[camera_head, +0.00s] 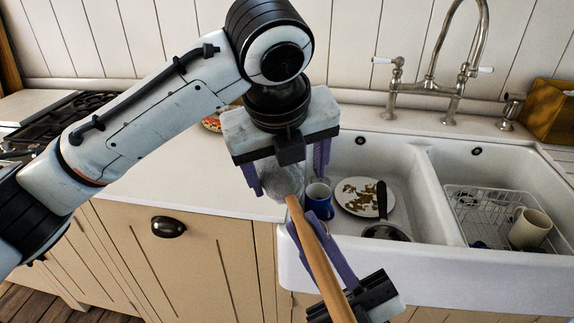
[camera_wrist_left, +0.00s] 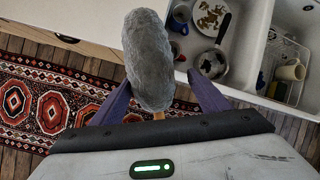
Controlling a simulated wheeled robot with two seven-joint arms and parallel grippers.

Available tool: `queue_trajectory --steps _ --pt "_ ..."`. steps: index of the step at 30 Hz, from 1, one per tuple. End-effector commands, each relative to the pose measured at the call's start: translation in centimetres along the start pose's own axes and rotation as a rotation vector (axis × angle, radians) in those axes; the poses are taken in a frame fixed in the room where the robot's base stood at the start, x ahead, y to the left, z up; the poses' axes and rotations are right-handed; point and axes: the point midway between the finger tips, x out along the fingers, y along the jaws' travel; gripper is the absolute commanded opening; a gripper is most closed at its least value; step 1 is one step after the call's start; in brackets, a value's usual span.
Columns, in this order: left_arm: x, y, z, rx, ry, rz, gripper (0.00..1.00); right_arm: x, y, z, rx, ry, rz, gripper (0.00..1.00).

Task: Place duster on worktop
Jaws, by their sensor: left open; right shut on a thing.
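The duster has a grey fluffy head (camera_head: 283,180) and a long wooden handle (camera_head: 318,258). My right gripper (camera_head: 302,222) is shut on the handle just below the head, in front of the sink's left end. My left gripper (camera_head: 288,184) is open above, its purple fingers on either side of the head. The pale worktop (camera_head: 150,165) lies left of the sink, partly hidden by my left arm.
The white double sink (camera_head: 440,270) holds a blue mug (camera_head: 319,200), a dirty plate (camera_head: 355,196), a dark pan (camera_head: 385,231) and a wire rack (camera_head: 480,205) with a cream mug (camera_head: 530,228). A black hob (camera_head: 60,115) is at the left. A tap (camera_head: 440,85) stands behind the sink.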

Motion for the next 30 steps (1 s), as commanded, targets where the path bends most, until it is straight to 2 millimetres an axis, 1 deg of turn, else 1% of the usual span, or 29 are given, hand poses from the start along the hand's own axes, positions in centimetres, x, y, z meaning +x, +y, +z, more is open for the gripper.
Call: queue_trajectory --steps 4,12,13,14,15,17,18,26,29,30 --pt "0.0 0.0 0.0 0.0 0.0 0.0 0.69 0.0 0.0 0.0 0.0 0.001 0.001 0.0" --pt "-0.1 -0.1 -0.1 0.001 0.001 -0.004 0.25 0.0 -0.1 -0.1 0.001 0.001 -0.003 0.0" --pt "-0.1 -0.2 -0.1 0.002 0.001 -0.005 0.25 0.0 -0.1 -0.1 0.002 0.001 -0.003 0.0" --pt "-0.1 -0.2 -0.1 0.002 0.001 -0.006 0.25 0.0 -0.1 -0.1 0.002 0.001 -0.004 0.17" --pt "-0.1 -0.2 -0.1 0.002 0.001 -0.007 0.25 0.0 -0.2 -0.1 0.003 0.001 -0.005 0.24" --pt "-0.1 -0.2 -0.1 0.002 0.001 -0.007 0.25 0.0 -0.2 -0.1 0.003 0.0 -0.005 0.34" --pt "-0.1 -0.2 -0.1 0.001 0.001 -0.006 0.25 0.0 -0.2 -0.1 0.002 0.0 -0.004 0.35" --pt "-0.1 -0.1 0.0 0.0 0.0 -0.002 0.25 -0.1 -0.1 0.0 0.0 0.0 -0.001 0.35" --pt "-0.1 0.0 0.0 0.0 0.0 -0.001 0.25 -0.6 -0.1 0.1 0.0 -0.002 -0.002 0.35" --pt "0.0 0.0 0.0 0.0 0.0 -0.001 0.25 -1.1 -0.1 0.1 0.0 -0.003 -0.003 0.35"
